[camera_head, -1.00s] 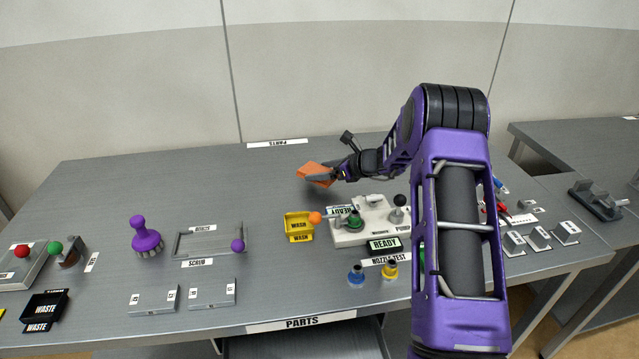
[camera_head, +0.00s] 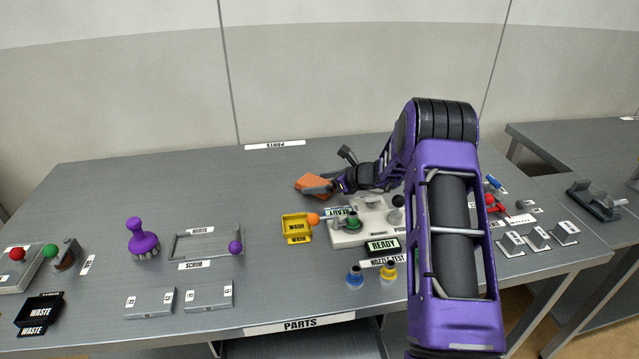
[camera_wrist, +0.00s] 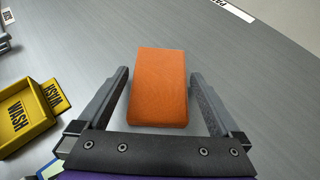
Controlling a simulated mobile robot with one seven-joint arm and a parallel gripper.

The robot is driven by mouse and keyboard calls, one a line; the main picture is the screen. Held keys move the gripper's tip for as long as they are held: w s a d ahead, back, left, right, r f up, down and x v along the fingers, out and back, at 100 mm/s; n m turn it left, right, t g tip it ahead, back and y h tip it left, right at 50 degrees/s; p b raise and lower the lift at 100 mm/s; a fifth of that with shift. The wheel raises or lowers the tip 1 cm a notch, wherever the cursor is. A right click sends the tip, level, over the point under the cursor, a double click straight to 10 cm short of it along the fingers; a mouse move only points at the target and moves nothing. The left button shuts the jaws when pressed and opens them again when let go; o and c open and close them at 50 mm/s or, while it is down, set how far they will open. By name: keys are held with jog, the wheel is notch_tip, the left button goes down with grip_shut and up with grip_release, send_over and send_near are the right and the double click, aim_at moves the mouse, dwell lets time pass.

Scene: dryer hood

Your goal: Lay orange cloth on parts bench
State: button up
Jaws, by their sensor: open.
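The orange cloth (camera_head: 312,184) is a folded, block-like pad near the back middle of the grey parts bench (camera_head: 110,195). In the wrist view the cloth (camera_wrist: 159,86) lies between the two fingers, with a gap on each side. My gripper (camera_head: 322,188) is open around it, and it also shows in the wrist view (camera_wrist: 160,88). The cloth looks flat on the bench top. The head view shows the fingers low beside it, and part of the cloth is hidden behind them.
A yellow WASH tray (camera_head: 297,227) and a white pump fixture (camera_head: 350,236) stand just in front of my gripper. A purple brush (camera_head: 142,238) and a SCRUB tray (camera_head: 207,243) are to the left. The bench's back left is clear.

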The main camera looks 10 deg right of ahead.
jog(key=v, duration=1.2)
jog(key=shift+p, duration=0.4)
jog(key=shift+r, duration=0.1)
